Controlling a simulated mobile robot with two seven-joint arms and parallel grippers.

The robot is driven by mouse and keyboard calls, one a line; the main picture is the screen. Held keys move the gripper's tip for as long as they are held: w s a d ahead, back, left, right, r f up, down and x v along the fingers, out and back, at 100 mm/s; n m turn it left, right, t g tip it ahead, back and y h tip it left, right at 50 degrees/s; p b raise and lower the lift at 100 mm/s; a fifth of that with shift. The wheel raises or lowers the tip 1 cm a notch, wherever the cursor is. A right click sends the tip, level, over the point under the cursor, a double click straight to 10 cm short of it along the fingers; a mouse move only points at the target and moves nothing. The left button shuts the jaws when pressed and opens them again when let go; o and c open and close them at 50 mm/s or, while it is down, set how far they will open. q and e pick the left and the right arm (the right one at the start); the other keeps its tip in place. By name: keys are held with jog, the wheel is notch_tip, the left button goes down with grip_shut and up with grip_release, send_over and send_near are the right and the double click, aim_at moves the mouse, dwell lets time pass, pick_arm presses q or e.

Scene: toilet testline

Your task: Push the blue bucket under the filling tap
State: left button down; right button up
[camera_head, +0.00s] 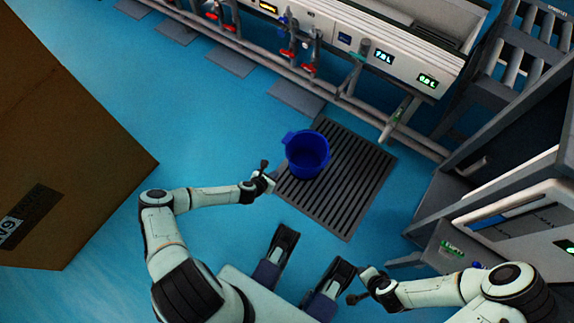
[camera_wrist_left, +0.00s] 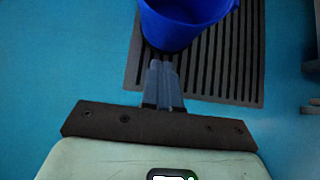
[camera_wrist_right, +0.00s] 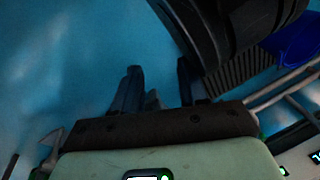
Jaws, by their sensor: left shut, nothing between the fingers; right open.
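The blue bucket (camera_head: 308,158) stands upright on the upper left part of a dark slatted floor grate (camera_head: 352,205). Its handle or lip points left. My left gripper (camera_head: 268,178) is shut and empty, low at the bucket's lower left side. In the left wrist view its closed fingertips (camera_wrist_left: 162,64) point at the bucket wall (camera_wrist_left: 180,28); I cannot tell whether they touch. My right gripper (camera_head: 359,285) is open and empty, well below the grate. A tap-like fitting (camera_head: 398,115) with a pale body hangs off the wall pipework up and right of the bucket; I cannot tell if it is the filling tap.
A wall bench with digital displays (camera_head: 428,81), pipes and red valves (camera_head: 308,69) runs along the top. A large brown box (camera_head: 70,130) stands left. A grey cabinet (camera_head: 520,225) and a roller rack (camera_head: 515,50) stand right. Blue floor is free left of the grate.

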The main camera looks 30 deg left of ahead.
pick_arm(q)
jog(key=w+f+b, duration=0.4)
jog(key=w+f, duration=0.1)
jog(key=w, duration=0.4)
jog(key=shift+d, duration=0.45)
pick_arm(e)
jog(key=s+d+f+g, duration=0.1)
jog(key=s+f+g, duration=0.2)
jog(key=s+f, duration=0.3)
jog(key=s, duration=0.3)
jog(key=shift+s+f+m, duration=0.15)
jog(key=shift+s+m, duration=0.15)
jog(key=shift+d, duration=0.1)
